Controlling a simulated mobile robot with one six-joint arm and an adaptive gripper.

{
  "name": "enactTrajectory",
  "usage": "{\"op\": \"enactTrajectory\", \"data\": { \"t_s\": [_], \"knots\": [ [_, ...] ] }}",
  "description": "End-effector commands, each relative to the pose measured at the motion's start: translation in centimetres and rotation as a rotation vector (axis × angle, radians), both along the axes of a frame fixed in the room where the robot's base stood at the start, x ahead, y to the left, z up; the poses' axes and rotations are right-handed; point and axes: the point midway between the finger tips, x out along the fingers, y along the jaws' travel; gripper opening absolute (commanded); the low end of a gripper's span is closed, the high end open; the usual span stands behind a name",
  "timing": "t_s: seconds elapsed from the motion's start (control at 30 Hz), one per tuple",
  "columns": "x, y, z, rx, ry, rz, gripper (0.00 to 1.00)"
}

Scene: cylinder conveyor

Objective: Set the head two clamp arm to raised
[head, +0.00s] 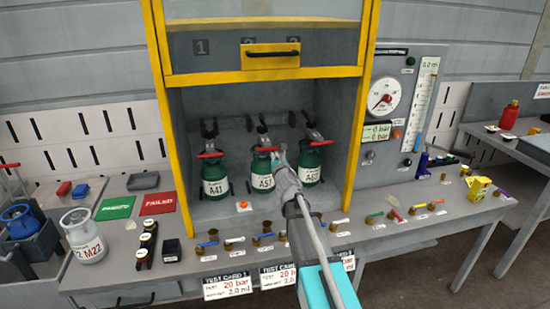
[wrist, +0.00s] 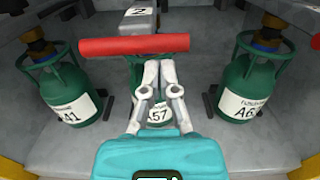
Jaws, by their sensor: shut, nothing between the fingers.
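The head two clamp arm has a red bar handle (wrist: 134,46) and a grey block marked 2 (wrist: 138,13) behind it in the wrist view. In the head view its red handle (head: 266,149) lies level over the middle green cylinder A57 (head: 262,182). My gripper (wrist: 159,67) is shut and empty, its fingertips just below and in front of the red bar in the picture. I cannot tell whether they touch it. In the head view my gripper (head: 277,158) is in front of the middle cylinder and hides part of it.
Green cylinder A41 (head: 215,182) stands to the left and another green cylinder (head: 309,166) to the right, each under a red handle. The yellow-framed guard (head: 262,76) is raised above. Several small fittings (head: 234,243) line the bench front. A gauge panel (head: 385,97) stands right.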

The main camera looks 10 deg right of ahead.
Motion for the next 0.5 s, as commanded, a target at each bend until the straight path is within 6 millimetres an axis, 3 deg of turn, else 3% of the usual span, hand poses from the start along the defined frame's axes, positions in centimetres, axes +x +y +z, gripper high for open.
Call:
{"op": "enactTrajectory", "data": {
  "t_s": [0.27,0.5],
  "knots": [
    [-0.1,0.0,1.3,0.0,0.0,0.0,0.0],
    [-0.1,0.0,3.7,0.0,0.0,0.0,0.0]
  ]
}}
